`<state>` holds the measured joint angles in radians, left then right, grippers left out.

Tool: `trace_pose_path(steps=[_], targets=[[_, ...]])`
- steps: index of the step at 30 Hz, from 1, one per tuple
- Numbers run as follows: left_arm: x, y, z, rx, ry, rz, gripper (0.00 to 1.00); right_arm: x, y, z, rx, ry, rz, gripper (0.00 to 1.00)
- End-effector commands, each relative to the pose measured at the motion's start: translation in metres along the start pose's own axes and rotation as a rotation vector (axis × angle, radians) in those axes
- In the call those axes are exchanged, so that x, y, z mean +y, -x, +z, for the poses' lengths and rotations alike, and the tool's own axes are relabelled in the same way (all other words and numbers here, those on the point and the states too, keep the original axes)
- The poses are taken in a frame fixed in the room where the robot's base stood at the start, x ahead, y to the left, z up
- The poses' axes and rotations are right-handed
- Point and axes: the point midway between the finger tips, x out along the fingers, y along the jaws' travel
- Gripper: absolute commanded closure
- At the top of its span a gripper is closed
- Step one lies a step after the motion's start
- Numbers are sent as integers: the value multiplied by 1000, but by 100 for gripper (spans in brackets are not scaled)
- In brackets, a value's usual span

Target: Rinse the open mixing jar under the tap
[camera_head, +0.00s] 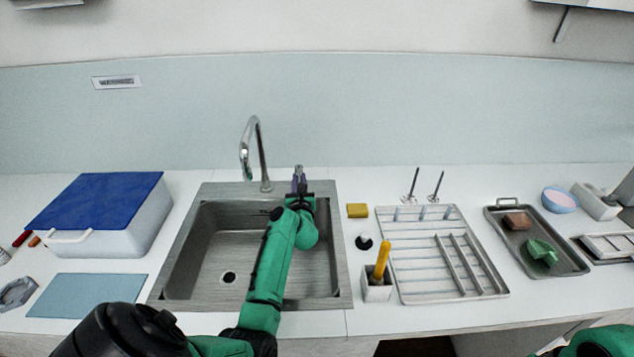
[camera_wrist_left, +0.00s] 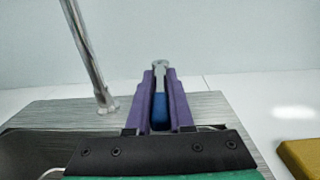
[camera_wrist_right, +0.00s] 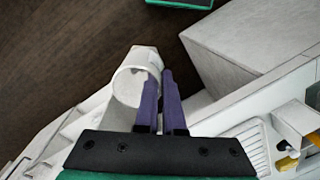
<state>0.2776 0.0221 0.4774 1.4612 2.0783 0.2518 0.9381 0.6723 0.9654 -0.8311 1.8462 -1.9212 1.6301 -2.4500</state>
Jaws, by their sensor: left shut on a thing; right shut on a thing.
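The tap (camera_head: 252,150) rises behind the steel sink (camera_head: 190,290); its post also shows in the left wrist view (camera_wrist_left: 88,55). No water stream is visible. My left gripper (camera_head: 299,184) reaches across the sink to its back right. Its purple fingers (camera_wrist_left: 160,80) are shut on a small upright fitting with a grey top and blue lower part, seemingly the tap lever (camera_wrist_left: 161,66). My right gripper (camera_wrist_right: 160,85) is outside the head view. It is shut on a whitish jar (camera_wrist_right: 132,85), seemingly at its wall. The jar looks tilted; its contents cannot be made out.
Right of the sink are a yellow sponge (camera_head: 357,210), a yellow-handled brush (camera_head: 382,262) in a holder and a drying rack (camera_head: 430,297). A metal tray (camera_head: 560,266) lies further right. A blue-lidded box (camera_head: 100,205) and blue mat (camera_head: 85,295) are left. The basin is empty.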

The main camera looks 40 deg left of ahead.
Motion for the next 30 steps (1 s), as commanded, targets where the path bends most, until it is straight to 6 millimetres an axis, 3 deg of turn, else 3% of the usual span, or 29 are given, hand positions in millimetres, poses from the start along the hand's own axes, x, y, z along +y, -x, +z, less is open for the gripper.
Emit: trace_pose_path(steps=[1,6,16,17,18,19,30], targets=[[-4,0,-11,2,7,32,100,2,-19,-1,-1,0,0,100],[-9,0,-9,3,5,126,100,4,-42,-3,0,0,0,100],[-9,0,-3,6,1,146,100,4,-40,-2,0,0,0,100],[-9,0,-3,6,1,146,73,4,-40,-2,0,0,0,100],[-9,0,-3,6,1,146,57,4,-40,-2,0,0,0,100],[-9,0,-3,5,1,146,50,4,-40,-2,0,0,0,100],[-12,0,-2,1,2,145,50,4,-41,-2,-1,0,0,100]])
